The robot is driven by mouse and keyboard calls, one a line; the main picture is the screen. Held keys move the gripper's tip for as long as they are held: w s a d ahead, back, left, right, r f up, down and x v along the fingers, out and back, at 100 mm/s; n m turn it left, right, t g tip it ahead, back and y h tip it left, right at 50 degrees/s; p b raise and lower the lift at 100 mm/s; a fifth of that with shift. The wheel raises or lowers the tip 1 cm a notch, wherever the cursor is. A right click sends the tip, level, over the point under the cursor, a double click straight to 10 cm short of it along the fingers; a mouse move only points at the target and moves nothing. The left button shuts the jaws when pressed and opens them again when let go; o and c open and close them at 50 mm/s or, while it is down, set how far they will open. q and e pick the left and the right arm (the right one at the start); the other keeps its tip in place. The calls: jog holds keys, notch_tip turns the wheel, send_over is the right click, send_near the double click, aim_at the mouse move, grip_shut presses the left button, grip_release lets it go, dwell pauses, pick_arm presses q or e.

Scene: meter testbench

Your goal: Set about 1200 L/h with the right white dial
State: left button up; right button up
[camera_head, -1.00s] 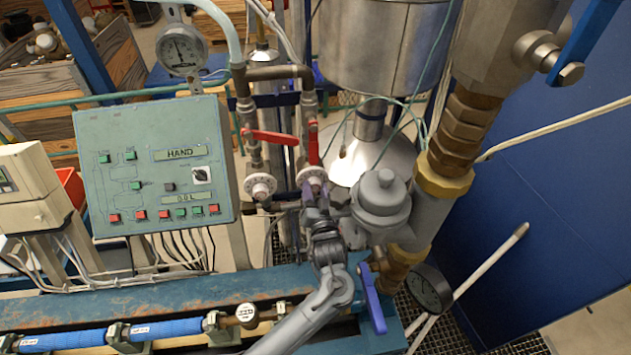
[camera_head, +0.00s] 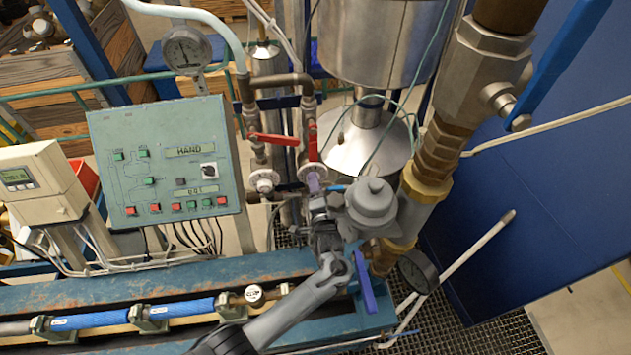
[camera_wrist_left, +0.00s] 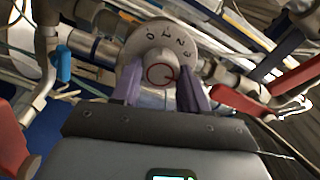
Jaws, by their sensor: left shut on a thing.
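The right white dial (camera_head: 317,169) sits on a vertical pipe below a red lever, mostly covered by my left gripper (camera_head: 314,186) in the head view. In the left wrist view the dial (camera_wrist_left: 152,42) shows a round face with dark numerals along its rim and a red ring at its centre. The purple fingers of my left gripper (camera_wrist_left: 161,88) are on both sides of its hub, shut on it. The exact dial setting is not readable. The left white dial (camera_head: 264,183) is beside it, free. My right gripper is not in view.
Red levers (camera_head: 272,139) sit just above the dials. A grey-green control panel (camera_head: 165,165) stands at the left, and a grey rounded housing (camera_head: 371,205) is close at the right. A blue-handled valve (camera_head: 365,283) and blue pipe (camera_head: 187,308) lie below.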

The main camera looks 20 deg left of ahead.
pick_arm(q)
jog(key=m, duration=1.4)
jog(key=shift+f, duration=0.1)
dwell(0.3)
jog(key=o, duration=1.1)
jog(key=shift+c, duration=0.2)
jog(key=shift+s, duration=0.1)
jog(key=b+v, duration=0.1)
jog(key=v, duration=0.9)
jog(key=shift+s+d, duration=0.2)
jog(key=shift+s, duration=0.1)
